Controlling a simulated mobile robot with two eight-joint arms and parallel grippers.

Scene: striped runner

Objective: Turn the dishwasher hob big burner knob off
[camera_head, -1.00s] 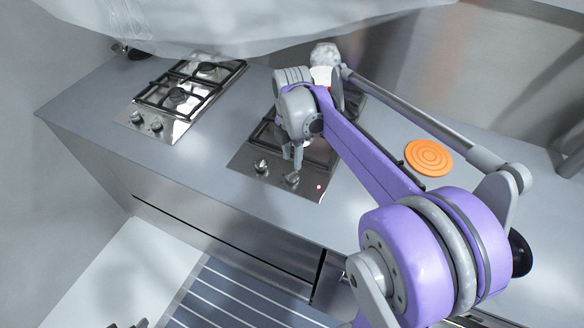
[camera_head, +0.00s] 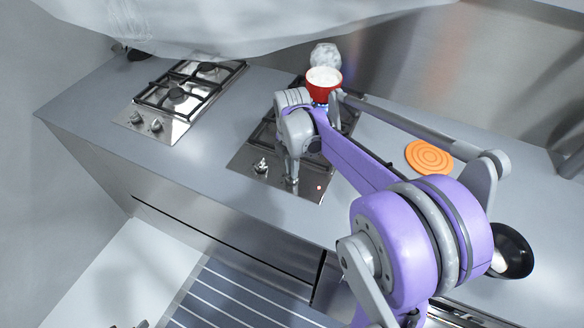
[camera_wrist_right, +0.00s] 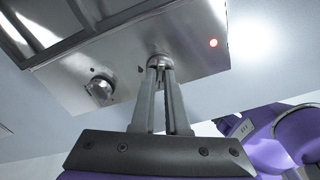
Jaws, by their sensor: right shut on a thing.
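The right hob (camera_head: 248,158) is a steel plate with two knobs along its front edge. My right gripper (camera_head: 291,184) points down at the hob's right-hand knob and hides most of it in the head view. In the right wrist view, my right gripper (camera_wrist_right: 161,68) is shut on this knob (camera_wrist_right: 158,59), whose round base shows around the fingertips. The other knob (camera_head: 261,166) stands free to its left, and it also shows in the right wrist view (camera_wrist_right: 100,90). A small red light (camera_wrist_right: 213,43) glows on the plate. Only small grey tips, perhaps my left gripper's, show at the bottom edge.
A red pot (camera_head: 323,84) with white contents stands at the back of the right hob. An orange round mat (camera_head: 429,157) and a black pan (camera_head: 513,250) lie to the right. A second hob (camera_head: 160,125) is at the left, with clear counter between.

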